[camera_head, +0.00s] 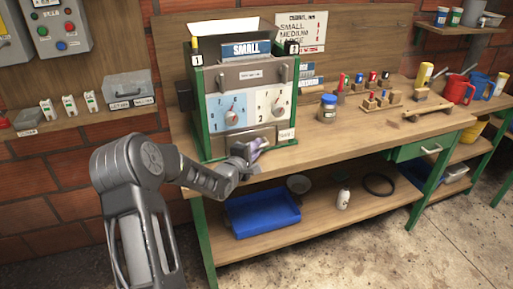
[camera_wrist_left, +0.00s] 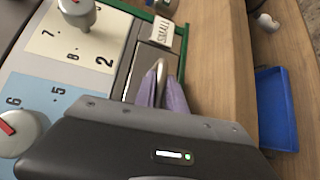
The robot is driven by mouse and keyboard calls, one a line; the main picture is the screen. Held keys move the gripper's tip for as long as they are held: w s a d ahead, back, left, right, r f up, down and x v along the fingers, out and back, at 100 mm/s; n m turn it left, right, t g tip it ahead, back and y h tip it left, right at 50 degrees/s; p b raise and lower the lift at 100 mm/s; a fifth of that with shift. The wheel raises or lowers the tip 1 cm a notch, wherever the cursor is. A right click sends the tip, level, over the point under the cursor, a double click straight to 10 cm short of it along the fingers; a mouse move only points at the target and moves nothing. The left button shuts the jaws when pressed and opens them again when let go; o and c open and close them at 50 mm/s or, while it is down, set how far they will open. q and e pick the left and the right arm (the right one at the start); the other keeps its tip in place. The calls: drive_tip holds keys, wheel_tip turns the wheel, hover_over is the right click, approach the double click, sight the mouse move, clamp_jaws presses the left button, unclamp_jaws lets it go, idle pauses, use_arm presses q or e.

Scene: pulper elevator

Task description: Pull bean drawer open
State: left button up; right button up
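The bean drawer (camera_head: 236,143) is a grey-brown front low on the green-framed machine (camera_head: 207,141). It looks flush with the machine's face, and it also shows in the left wrist view (camera_wrist_left: 147,66). Its curved metal handle (camera_wrist_left: 160,72) stands out from the front. My left gripper (camera_head: 259,147) is at the handle. In the left wrist view its purple fingers (camera_wrist_left: 163,95) lie close on both sides of the handle and appear shut on it. The grey gripper body hides the finger bases. My right gripper is not in view.
The machine stands on a wooden bench (camera_head: 330,150), with a jar (camera_head: 327,108) to its right. A blue tray (camera_head: 262,212) sits on the lower shelf. The bench front just below the drawer is clear. A green bench drawer (camera_head: 420,148) is at right.

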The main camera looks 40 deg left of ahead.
use_arm(q)
clamp_jaws()
idle(1.0)
